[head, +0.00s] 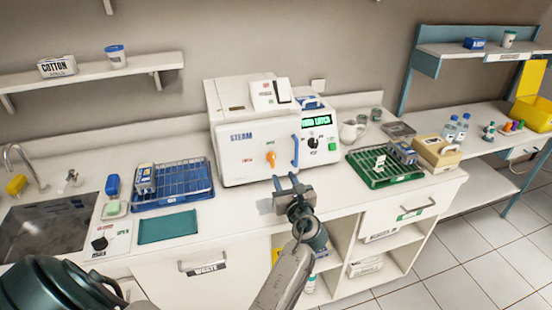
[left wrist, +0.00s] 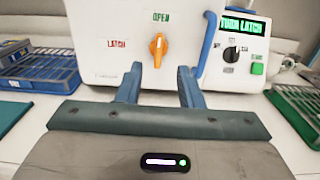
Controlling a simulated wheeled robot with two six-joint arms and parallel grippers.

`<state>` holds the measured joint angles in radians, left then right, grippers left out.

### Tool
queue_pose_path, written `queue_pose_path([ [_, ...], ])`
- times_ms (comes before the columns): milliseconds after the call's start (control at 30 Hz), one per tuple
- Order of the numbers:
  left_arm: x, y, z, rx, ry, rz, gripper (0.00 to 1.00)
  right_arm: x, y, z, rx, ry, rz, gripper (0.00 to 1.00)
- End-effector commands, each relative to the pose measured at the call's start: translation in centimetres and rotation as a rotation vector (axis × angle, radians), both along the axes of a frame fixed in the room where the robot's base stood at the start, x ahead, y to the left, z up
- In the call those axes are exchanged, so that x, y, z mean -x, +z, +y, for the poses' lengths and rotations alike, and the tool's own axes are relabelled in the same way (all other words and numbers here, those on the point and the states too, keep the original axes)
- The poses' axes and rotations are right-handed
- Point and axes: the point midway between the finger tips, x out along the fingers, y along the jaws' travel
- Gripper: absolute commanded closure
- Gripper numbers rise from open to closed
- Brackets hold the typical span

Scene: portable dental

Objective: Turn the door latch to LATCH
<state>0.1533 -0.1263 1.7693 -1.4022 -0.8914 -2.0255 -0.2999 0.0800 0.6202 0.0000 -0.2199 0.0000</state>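The door latch is an orange knob (head: 271,159) on the front of the white steam sterilizer (head: 238,165). In the left wrist view the latch (left wrist: 158,48) stands upright, its narrow end up toward the green OPEN label (left wrist: 161,17). The red LATCH label (left wrist: 116,43) is to its left. The sterilizer door looks shut. My left gripper (head: 288,184) is in front of the sterilizer, below and slightly right of the latch in the head view. Its fingers (left wrist: 160,82) are apart and empty, with the latch framed beyond the gap, not touched. My right gripper is not in view.
A blue vertical handle (head: 295,150) is right of the latch. The control panel display (head: 316,121) reads TURN LATCH in the wrist view. A blue rack (head: 185,192) stands left, a green rack (head: 372,178) right. Bare counter lies before the sterilizer.

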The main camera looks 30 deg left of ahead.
Motion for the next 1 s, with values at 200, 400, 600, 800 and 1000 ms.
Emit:
queue_pose_path([
  [200,-1.8,0.5,2.2,-0.012,0.001,0.003,0.66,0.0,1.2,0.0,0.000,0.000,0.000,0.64],
  [400,-4.4,0.5,5.1,-0.009,0.000,0.004,0.66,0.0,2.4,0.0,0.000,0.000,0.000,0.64],
  [600,-6.2,0.3,7.3,-0.006,0.000,0.003,0.66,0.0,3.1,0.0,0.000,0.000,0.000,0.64],
  [800,-6.9,0.1,8.1,-0.004,-0.001,0.003,0.66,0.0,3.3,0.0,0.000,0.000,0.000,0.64],
  [1000,-6.9,0.0,8.1,-0.003,-0.001,0.002,0.66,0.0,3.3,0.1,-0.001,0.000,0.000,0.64],
])
